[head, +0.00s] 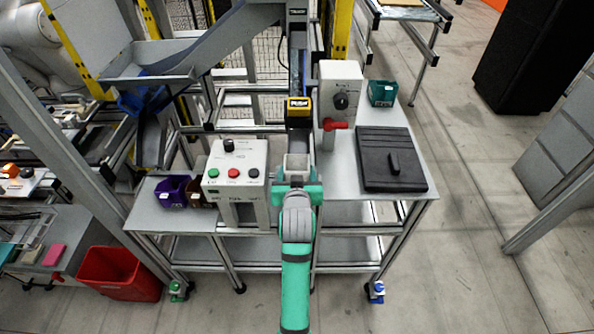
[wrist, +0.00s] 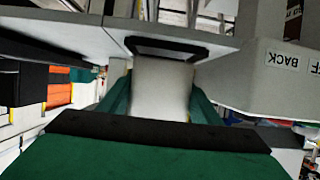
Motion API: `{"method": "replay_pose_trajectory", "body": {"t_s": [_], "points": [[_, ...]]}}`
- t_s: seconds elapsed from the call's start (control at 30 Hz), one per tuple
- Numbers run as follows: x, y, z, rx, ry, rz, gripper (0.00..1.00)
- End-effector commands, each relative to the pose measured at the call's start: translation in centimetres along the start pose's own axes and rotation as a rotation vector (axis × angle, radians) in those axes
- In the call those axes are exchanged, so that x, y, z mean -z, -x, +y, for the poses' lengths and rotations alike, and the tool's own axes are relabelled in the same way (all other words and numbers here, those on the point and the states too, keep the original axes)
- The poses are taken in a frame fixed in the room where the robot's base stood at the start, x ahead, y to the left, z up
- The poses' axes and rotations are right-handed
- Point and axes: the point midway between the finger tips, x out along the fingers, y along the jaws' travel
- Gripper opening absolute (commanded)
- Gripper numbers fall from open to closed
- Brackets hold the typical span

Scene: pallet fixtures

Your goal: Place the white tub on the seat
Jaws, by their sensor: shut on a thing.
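My gripper (head: 298,180) is at the front edge of the workbench, between the control box and the black tray. It is shut on the white tub (wrist: 162,88), which shows between the two green fingers in the wrist view. A dark rectangular frame (wrist: 168,48), which looks like the seat, lies on the grey bench surface just beyond the tub. The tub's far end overlaps this frame in the picture; I cannot tell whether they touch. In the head view my gripper and arm hide most of this spot.
The control box (head: 235,175) with buttons stands close on the left, with purple (head: 171,190) and brown bins beside it. A grey box with a red handle (head: 338,125) stands behind right. A black tray (head: 391,160) and a teal bin (head: 382,92) lie right.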

Motion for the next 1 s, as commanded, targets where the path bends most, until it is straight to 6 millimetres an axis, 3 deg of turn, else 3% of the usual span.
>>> {"method": "replay_pose_trajectory", "body": {"t_s": [0.1, 0.47, 0.5, 0.57, 0.9, 1.0], "points": [[-1.34, -0.45, 0.02, 0.0, 0.0, -0.001, 0.31], [-1.54, -0.55, 0.03, 0.0, 0.0, 0.001, 0.31], [-1.52, -0.55, 0.02, 0.0, 0.0, 0.001, 0.65], [-1.51, -0.54, 0.02, 0.0, 0.0, 0.001, 0.76], [-1.26, -0.45, 0.02, 0.0, 0.0, 0.002, 0.76], [-1.29, 0.38, 0.03, 0.0, 0.001, 0.002, 0.76]]}}
